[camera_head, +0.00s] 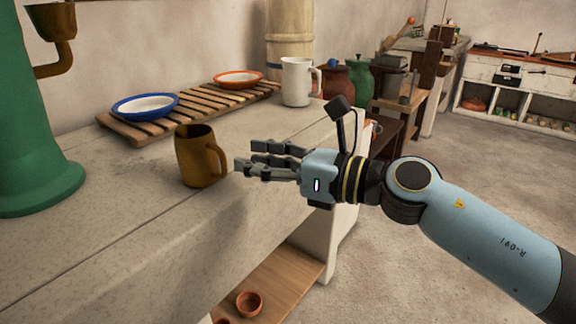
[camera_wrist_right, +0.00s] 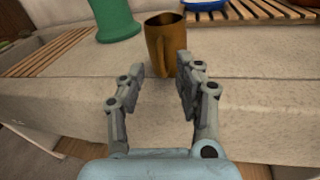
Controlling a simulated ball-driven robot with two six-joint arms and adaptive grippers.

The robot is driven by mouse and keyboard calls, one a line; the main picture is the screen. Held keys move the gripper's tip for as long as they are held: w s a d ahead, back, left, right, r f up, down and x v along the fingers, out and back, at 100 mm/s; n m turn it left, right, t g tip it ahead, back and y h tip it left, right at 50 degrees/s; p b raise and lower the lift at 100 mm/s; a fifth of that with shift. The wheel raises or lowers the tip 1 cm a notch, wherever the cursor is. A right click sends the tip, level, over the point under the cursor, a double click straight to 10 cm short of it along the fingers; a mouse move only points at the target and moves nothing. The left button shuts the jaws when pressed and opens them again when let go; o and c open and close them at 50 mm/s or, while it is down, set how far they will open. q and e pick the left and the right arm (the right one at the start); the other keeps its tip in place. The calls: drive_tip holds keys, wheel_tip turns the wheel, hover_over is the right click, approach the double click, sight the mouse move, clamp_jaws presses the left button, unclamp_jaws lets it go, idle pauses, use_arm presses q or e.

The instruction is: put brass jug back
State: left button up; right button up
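The brass jug (camera_head: 196,157) stands upright on the stone counter (camera_head: 110,220), with its handle toward my right gripper. My right gripper (camera_head: 243,167) is just to the right of the jug, fingers pointing at it and apart from it. In the right wrist view the jug (camera_wrist_right: 163,45) stands beyond the fingertips, and the right gripper (camera_wrist_right: 153,82) is open with nothing between its fingers. My left gripper shows in neither view.
A slatted wooden rack (camera_head: 200,104) behind holds a blue-rimmed plate (camera_head: 145,106) and an orange-rimmed plate (camera_head: 238,78). A white jug (camera_head: 297,82) stands at the counter's far end. A green pump-like column (camera_head: 35,130) rises at left. Counter in front of the jug is clear.

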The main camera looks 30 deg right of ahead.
drive_tip(key=shift+b+v, duration=1.25)
drive_tip(key=shift+v, duration=2.15)
drive_tip(key=d+f+m+h, duration=0.4)
drive_tip(key=d+f+m, duration=0.25)
drive_tip(key=f, duration=0.35)
drive_tip(key=d+f+m+h, duration=0.3)
drive_tip(key=d+f+m, duration=0.3)
drive_tip(key=f+m, duration=0.3)
drive_tip(key=s+d+f+m+g+h, duration=0.2)
drive_tip(key=s+f+m, duration=0.2)
drive_tip(key=f, duration=0.4)
drive_tip(key=s+d+f+m+g+h, duration=0.1)
drive_tip(key=s+d+f+m+g, duration=0.2)
drive_tip(key=f, duration=0.5)
drive_tip(key=s+a+f+m+g+h, duration=0.1)
drive_tip(key=s+f+m+g, duration=0.3)
drive_tip(key=s+f+m, duration=0.75)
drive_tip(key=s+a+f+m+g, duration=0.1)
drive_tip(key=s+a+f+m, duration=0.1)
drive_tip(key=s, duration=0.5)
drive_tip(key=s+a+f+m+g, duration=0.2)
drive_tip(key=s+a+f, duration=0.2)
drive_tip(key=s, duration=0.4)
drive_tip(key=s+a+f+m+g, duration=0.2)
drive_tip(key=s+a+f, duration=0.2)
drive_tip(key=s, duration=0.3)
drive_tip(key=shift+s+f+m+y+p, duration=0.2)
drive_tip(key=shift+s+m+y+p, duration=0.1)
drive_tip(key=shift+s+y+p, duration=0.1)
